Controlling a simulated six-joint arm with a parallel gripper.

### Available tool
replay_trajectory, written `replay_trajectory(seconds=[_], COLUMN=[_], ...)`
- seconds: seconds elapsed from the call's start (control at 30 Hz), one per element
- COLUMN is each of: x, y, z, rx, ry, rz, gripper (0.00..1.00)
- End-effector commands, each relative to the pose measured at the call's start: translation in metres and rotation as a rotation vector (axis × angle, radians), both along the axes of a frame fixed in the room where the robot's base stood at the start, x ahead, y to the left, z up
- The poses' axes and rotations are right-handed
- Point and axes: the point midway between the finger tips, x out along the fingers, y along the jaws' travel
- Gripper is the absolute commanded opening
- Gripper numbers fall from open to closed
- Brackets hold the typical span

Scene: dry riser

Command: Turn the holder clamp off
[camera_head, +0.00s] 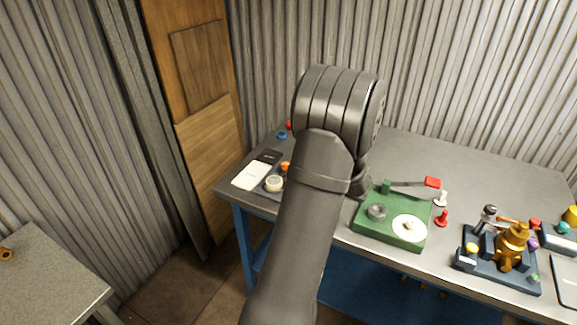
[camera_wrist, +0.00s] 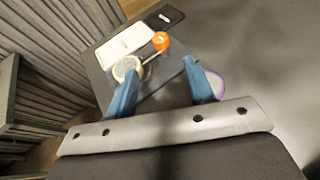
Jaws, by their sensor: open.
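A lever with an orange ball knob (camera_wrist: 160,41) stands on a dark base plate (camera_wrist: 166,72) beside a round cream-topped part (camera_wrist: 126,67). The same orange knob (camera_head: 285,167) and cream part (camera_head: 273,184) show in the head view, left of my arm. No label marks the holder clamp; this lever unit may be it. My gripper (camera_wrist: 162,69) is open, its blue fingers apart with nothing between them that I can see gripped. The left finger overlaps the cream part in the wrist view; contact cannot be told. My arm hides the gripper in the head view.
A white panel (camera_head: 251,175) and a dark one (camera_head: 269,156) lie beyond the unit. A green fixture (camera_head: 375,230) with a red-handled lever (camera_head: 432,182) stands right of my arm. A brass valve (camera_head: 511,243) stands farther right. The grey bench (camera_head: 440,158) is clear behind them.

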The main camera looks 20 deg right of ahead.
Motion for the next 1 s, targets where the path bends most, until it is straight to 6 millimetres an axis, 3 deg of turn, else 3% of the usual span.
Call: replay_trajectory(seconds=[0.3, 0.5, 0.97, 1.0], x=[0.062, 0.089, 0.1, 0.1], y=[0.021, 0.029, 0.033, 0.033], z=[-0.027, -0.039, -0.043, -0.043], rx=[-0.001, -0.002, -0.003, -0.003], ry=[0.001, 0.0, 0.0, 0.0], rz=[0.004, 0.004, 0.001, 0.001], gripper=[0.49, 0.49, 0.49, 0.43])
